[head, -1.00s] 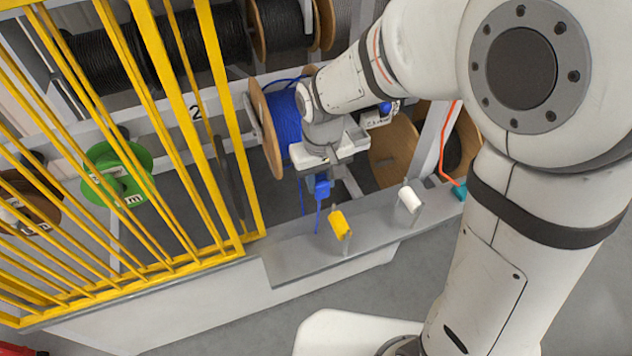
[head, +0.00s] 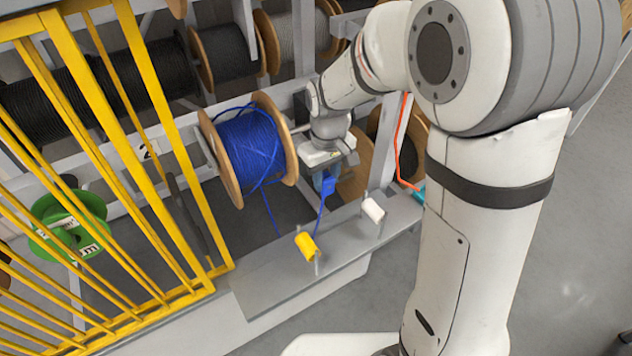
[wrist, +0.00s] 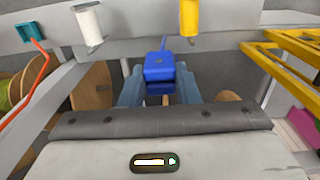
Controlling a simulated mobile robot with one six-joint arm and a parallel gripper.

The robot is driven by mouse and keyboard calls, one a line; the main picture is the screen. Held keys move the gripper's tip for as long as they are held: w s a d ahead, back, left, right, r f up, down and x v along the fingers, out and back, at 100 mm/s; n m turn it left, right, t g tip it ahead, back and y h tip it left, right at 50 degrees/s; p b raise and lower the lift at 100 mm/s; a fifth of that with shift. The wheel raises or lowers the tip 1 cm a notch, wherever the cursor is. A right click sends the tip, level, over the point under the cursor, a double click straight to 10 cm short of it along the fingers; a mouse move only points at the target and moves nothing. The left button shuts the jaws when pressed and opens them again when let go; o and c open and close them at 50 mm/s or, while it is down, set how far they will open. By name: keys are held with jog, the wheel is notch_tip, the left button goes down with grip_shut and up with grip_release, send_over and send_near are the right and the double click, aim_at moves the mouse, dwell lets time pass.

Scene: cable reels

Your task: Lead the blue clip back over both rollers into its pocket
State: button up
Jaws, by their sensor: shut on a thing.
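My gripper (head: 326,172) is shut on the blue clip (head: 328,186) and holds it above the grey ledge, right of the blue reel (head: 249,146). In the wrist view, the clip (wrist: 159,66) sits between the two fingers. Blue cable runs down from the reel towards the yellow roller (head: 305,246), and another stretch runs from there up to the clip. How it passes the roller is unclear. The white roller (head: 373,210) stands to the right, apart from the clip. Both rollers also show in the wrist view, white (wrist: 89,24) and yellow (wrist: 189,18). I cannot make out the clip's pocket.
A teal clip (head: 418,192) with an orange cable (head: 401,140) sits at the ledge's right end. A yellow barred guard (head: 173,130) stands left, with a green reel (head: 70,222) behind it. Dark reels fill the rack behind. The grey ledge (head: 262,290) is bare at its left.

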jog(key=w+d, duration=0.5)
jog(key=d, duration=0.1)
jog(key=shift+w+d, duration=0.3)
jog(key=shift+d, duration=0.1)
dwell(0.3)
jog(key=shift+f, duration=0.1)
